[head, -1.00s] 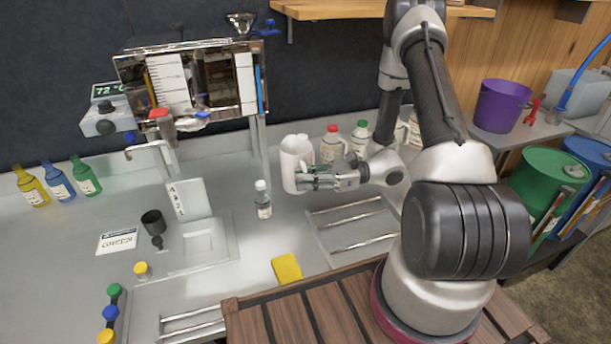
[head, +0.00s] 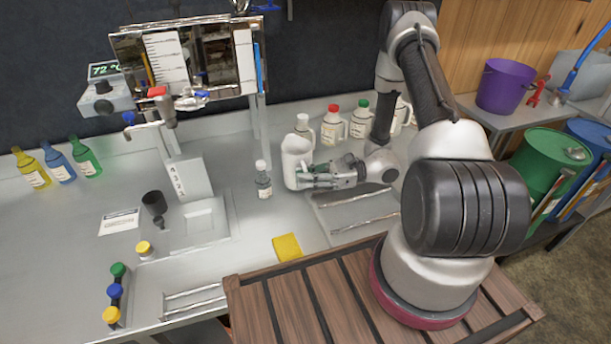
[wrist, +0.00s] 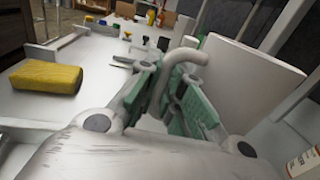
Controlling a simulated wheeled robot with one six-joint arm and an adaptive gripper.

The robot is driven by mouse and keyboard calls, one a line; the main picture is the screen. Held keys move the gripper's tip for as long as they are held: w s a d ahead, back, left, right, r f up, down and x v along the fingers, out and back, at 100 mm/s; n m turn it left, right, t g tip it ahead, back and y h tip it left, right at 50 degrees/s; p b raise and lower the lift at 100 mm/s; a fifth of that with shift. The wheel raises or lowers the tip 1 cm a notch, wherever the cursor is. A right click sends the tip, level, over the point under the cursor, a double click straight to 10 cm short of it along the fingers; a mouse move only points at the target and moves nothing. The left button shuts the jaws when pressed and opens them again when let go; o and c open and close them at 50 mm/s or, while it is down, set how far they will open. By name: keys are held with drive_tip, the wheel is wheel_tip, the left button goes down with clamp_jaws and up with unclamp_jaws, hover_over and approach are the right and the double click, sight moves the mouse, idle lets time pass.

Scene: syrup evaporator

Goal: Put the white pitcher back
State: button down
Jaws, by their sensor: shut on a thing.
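The white pitcher (head: 295,155) is upright in the head view, near the middle of the steel bench (head: 75,235). My gripper (head: 310,180) is at its lower right and is shut on it. In the wrist view, a white curved piece (wrist: 188,58), which looks like its handle, rises between the green-padded fingers (wrist: 165,100). A broad white surface stands just behind the fingers in that view. The fingers hide the exact grip. I cannot tell whether the pitcher's base touches the bench.
Capped jugs (head: 332,127) stand behind the pitcher. A small clear bottle (head: 263,182) stands just left of it. A rack with metal bars (head: 355,225) lies in front, and a yellow sponge (head: 287,247) lies nearer. The bench is clear between sponge and small bottle.

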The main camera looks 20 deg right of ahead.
drive_tip(key=shift+f, duration=0.6)
drive_tip(key=c, duration=1.5)
unclamp_jaws()
drive_tip(key=d, duration=0.4)
drive_tip(key=s+d, duration=0.1)
drive_tip(key=d, duration=0.7)
drive_tip(key=shift+s, duration=0.35)
drive_tip(key=s+a+r+n+g+h, duration=0.1)
drive_tip(key=s+r+n+g+h, duration=0.3)
drive_tip(key=r, duration=0.6)
drive_tip(key=s+a+r+n+g+h, duration=0.1)
drive_tip(key=s+r+n+g+h, duration=0.1)
drive_tip(key=r+n+h, duration=0.45)
drive_tip(key=s+d+r+n+t+h, duration=0.1)
drive_tip(key=s+r+n+t+h, duration=0.1)
drive_tip(key=r, duration=0.3)
drive_tip(key=s+d+r+n+t+h, duration=0.2)
drive_tip(key=s+r+n+t+h, duration=0.1)
drive_tip(key=s+r+n, duration=0.1)
drive_tip(key=s+d+r+n+t+h, duration=0.2)
drive_tip(key=s+r, duration=0.3)
drive_tip(key=r, duration=0.3)
drive_tip(key=shift+r+n+t, duration=0.1)
drive_tip(key=shift+n+t, duration=0.3)
drive_tip(key=shift+n, duration=0.15)
